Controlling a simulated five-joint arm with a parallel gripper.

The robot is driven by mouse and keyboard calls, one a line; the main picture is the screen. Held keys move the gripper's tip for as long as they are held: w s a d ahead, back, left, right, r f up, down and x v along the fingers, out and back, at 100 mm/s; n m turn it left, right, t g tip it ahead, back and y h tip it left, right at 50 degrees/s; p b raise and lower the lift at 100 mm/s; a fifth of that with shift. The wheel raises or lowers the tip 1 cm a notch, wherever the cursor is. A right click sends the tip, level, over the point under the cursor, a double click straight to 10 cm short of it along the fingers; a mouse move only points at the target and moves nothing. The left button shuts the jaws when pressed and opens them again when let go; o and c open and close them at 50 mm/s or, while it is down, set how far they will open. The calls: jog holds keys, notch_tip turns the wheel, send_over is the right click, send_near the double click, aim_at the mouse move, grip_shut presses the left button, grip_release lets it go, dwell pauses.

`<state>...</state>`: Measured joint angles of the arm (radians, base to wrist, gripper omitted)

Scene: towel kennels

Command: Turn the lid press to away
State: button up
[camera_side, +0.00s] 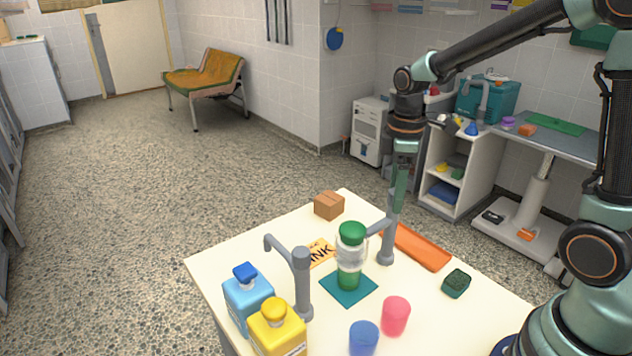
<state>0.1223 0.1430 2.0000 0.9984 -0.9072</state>
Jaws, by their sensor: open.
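Two grey posts with side arms stand on the cream table; I cannot tell which is the lid press. The left post (302,285) has its arm pointing to the back left, clear of the jar. The right post (387,254) has an arm (377,228) reaching left to the jar's side. The clear jar (350,262) with a green lid (352,234) stands upright on a teal mat (366,291) between the posts. My gripper (398,208) is open and points down at the right post's upper part. Its fingertips blend with the post, so contact is unclear.
Blue (248,295) and yellow (277,328) bottles stand front left.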

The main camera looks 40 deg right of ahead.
grip_shut()
dwell(1.4)
